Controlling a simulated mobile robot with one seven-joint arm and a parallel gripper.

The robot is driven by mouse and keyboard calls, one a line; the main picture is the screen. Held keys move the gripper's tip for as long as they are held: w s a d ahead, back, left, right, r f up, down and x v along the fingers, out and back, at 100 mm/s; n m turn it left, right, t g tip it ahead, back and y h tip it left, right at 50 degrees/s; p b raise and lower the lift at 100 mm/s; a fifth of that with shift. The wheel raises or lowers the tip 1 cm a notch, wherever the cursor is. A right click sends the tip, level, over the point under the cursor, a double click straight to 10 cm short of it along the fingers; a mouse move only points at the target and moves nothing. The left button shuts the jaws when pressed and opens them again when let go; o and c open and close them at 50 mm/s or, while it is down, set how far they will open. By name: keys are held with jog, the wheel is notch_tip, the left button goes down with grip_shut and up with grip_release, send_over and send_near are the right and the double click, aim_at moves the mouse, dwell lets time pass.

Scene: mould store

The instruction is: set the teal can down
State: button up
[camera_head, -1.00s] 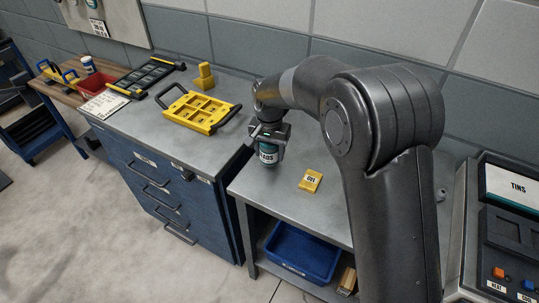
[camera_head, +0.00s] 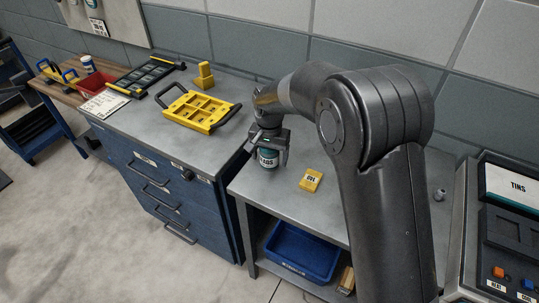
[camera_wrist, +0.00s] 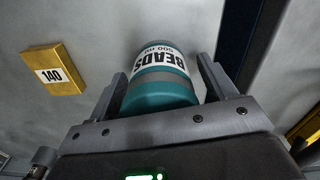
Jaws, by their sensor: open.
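The teal can (camera_head: 267,158) has a white label and stands upright on the grey bench top (camera_head: 290,193), near its left edge. In the wrist view the can (camera_wrist: 160,88) shows a label reading "BEADS" and sits between the two fingers. My gripper (camera_head: 268,152) is open around the can, with a finger on each side; it also shows in the wrist view (camera_wrist: 165,85). A gap shows between the can and the right finger; whether the left finger touches is hard to tell.
A yellow block (camera_head: 311,180) marked with a number lies right of the can; it also shows in the wrist view (camera_wrist: 54,69). A blue drawer cabinet (camera_head: 175,200) adjoins on the left, bearing a yellow tray (camera_head: 203,112). A blue bin (camera_head: 302,252) sits on the shelf below.

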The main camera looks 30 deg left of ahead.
notch_tip(320, 180, up, 12)
jog(key=shift+r, duration=0.1)
dwell(0.4)
jog(key=shift+w+d+r, duration=0.1)
jog(key=shift+d+r, duration=0.15)
jog(key=shift+d, duration=0.1)
jog(key=s+d+r+m+t+y, duration=0.1)
jog(key=d+r, duration=0.4)
jog(key=d, duration=0.7)
jog(key=s+d+r+t, duration=0.1)
jog(key=d+r, duration=0.5)
jog(key=d, duration=0.7)
jog(key=s+d+f+m+t+h, duration=0.1)
jog(key=s+d+f+t, duration=0.1)
jog(key=s+d, duration=1.4)
jog(key=d+t, duration=0.1)
jog(key=d, duration=0.2)
jog(key=shift+d+t, duration=0.15)
jog(key=shift+t, duration=0.15)
